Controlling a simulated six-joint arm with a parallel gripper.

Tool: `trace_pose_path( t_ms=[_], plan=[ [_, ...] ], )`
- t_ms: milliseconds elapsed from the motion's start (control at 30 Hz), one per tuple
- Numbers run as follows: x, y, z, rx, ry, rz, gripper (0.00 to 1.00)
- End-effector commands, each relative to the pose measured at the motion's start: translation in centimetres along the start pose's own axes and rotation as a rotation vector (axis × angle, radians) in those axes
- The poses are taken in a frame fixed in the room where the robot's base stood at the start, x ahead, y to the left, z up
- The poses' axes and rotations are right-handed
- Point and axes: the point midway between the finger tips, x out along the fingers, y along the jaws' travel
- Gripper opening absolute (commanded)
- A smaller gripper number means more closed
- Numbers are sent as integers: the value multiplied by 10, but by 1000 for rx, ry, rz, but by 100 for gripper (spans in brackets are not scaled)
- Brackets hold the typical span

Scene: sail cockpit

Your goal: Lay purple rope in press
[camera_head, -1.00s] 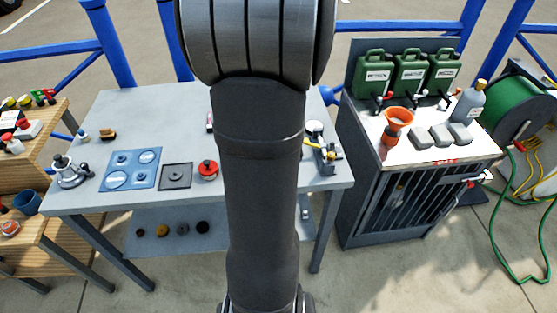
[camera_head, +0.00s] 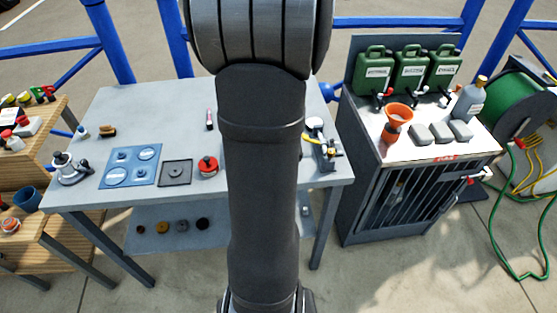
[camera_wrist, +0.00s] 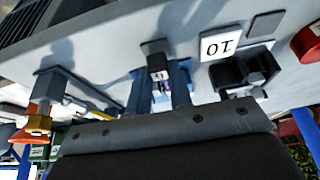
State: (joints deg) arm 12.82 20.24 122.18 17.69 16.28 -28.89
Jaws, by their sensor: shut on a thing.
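Most of the rope is hidden. A grey metal device with a yellow handle, which looks like the press (camera_head: 328,153), stands near the right end of the grey table. It seems to show at the left of the wrist view too (camera_wrist: 52,86), apart from the gripper. In the head view my arm hides the gripper.
The grey table (camera_head: 110,110) holds a blue mat (camera_head: 131,166), a dark square tray (camera_head: 176,173) and a red-topped can (camera_head: 208,167). A cabinet with an orange funnel (camera_head: 398,114) stands right. A card marked 10 (camera_wrist: 221,43) and dark bin (camera_wrist: 242,72) show in the wrist view.

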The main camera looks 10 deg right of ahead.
Motion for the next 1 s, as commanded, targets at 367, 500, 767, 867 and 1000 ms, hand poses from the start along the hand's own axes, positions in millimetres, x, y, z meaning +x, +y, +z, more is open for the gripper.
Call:
trace_pose_path(
  t_ms=[367, 500, 767, 867, 1000],
  plan=[
    [9, 0, 4, 0, -1, 0, 0],
    [10, 0, 4, -1, 0, 1, 29],
    [10, 0, 4, 0, 0, 1, 45],
    [10, 0, 4, 0, 0, 1, 58],
    [10, 0, 4, 0, 0, 1, 63]
  ],
)
